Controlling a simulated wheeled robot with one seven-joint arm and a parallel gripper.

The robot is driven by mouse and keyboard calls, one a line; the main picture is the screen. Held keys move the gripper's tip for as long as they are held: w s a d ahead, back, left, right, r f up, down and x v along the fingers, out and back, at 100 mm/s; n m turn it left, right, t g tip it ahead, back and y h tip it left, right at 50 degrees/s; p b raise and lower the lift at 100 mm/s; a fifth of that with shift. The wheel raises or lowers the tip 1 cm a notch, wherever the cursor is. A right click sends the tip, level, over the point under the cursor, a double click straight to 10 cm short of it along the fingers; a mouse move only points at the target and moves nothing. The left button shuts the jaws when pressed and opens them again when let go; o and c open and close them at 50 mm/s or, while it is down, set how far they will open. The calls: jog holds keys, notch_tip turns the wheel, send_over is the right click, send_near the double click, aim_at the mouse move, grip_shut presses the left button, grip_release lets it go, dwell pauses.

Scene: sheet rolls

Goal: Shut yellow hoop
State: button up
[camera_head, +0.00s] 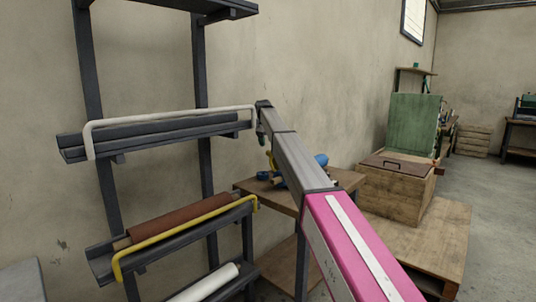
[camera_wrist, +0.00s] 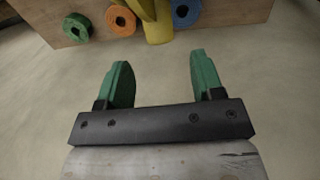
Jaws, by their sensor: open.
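The yellow hoop (camera_head: 176,230) is a long bent bar on the lower shelf of the dark wall rack in the head view. It runs along the front of the brown roll (camera_head: 180,215), with its bent ends at the shelf's two ends. I cannot tell whether it is latched. My gripper (camera_wrist: 160,62) shows two green fingers spread apart with nothing between them. In the head view the end of my arm is by the right end of the upper shelf, above and apart from the yellow hoop. The fingers are hardly visible there.
A pale grey hoop (camera_head: 170,117) spans the upper shelf, close to my arm's end. A white roll (camera_head: 204,283) lies lowest. A wooden table (camera_head: 346,180) and wooden crate (camera_head: 396,198) stand right. The wrist view shows green (camera_wrist: 77,27), orange (camera_wrist: 121,20) and blue (camera_wrist: 186,12) rolls.

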aim_at(268, 152)
jog(key=f, duration=0.7)
jog(key=shift+w+d, duration=0.35)
jog(key=shift+w, duration=0.05)
jog(key=shift+r, duration=0.1)
grip_shut()
